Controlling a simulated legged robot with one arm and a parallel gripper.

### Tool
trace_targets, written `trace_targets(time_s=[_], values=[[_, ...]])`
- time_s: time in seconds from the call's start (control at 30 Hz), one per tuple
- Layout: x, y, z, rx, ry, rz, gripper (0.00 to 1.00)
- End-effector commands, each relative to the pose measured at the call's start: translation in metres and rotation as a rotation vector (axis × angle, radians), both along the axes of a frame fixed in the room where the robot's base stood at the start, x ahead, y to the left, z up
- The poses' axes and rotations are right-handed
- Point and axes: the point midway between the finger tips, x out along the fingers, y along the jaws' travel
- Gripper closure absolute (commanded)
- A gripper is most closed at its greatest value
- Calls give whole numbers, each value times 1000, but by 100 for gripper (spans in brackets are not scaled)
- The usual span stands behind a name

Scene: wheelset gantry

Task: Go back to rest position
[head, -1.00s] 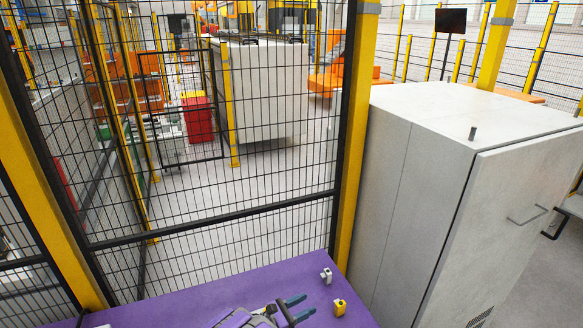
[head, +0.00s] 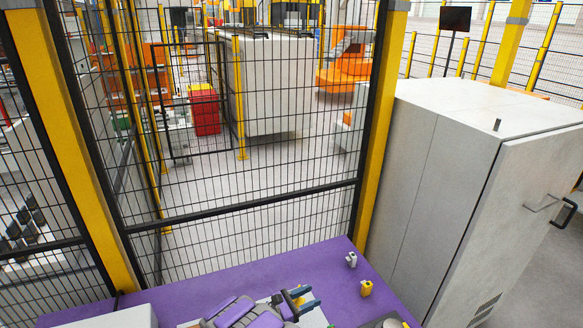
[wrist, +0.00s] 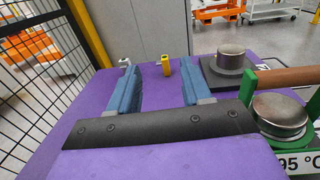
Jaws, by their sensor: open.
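My gripper (head: 303,298) is over the purple table (head: 210,287), low in the head view. In the wrist view my gripper (wrist: 155,80) shows two blue fingers set wide apart with nothing between them. A small yellow block (head: 366,289) and a small grey block (head: 351,260) stand on the table beyond the fingertips, apart from them. In the wrist view the yellow block (wrist: 166,66) appears between the fingers, farther away. The grey block (wrist: 125,63) appears by the left fingertip.
In the wrist view, a metal cylinder on a dark base (wrist: 229,62) and another by a green frame (wrist: 262,110) with a brown handle stand at the right. Mesh fencing (head: 250,215) borders the table's far side. A grey cabinet (head: 440,190) stands at the right.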

Motion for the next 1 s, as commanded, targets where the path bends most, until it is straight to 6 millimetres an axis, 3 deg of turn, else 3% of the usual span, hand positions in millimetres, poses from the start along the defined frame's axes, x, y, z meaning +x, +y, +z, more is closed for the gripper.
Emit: trace_targets(time_s=[0.53,0.77,1.0], values=[[-17,-55,63,107,-93,-209,51],[-52,-109,109,230,-178,-399,51],[-106,-155,145,375,-275,-602,51]])
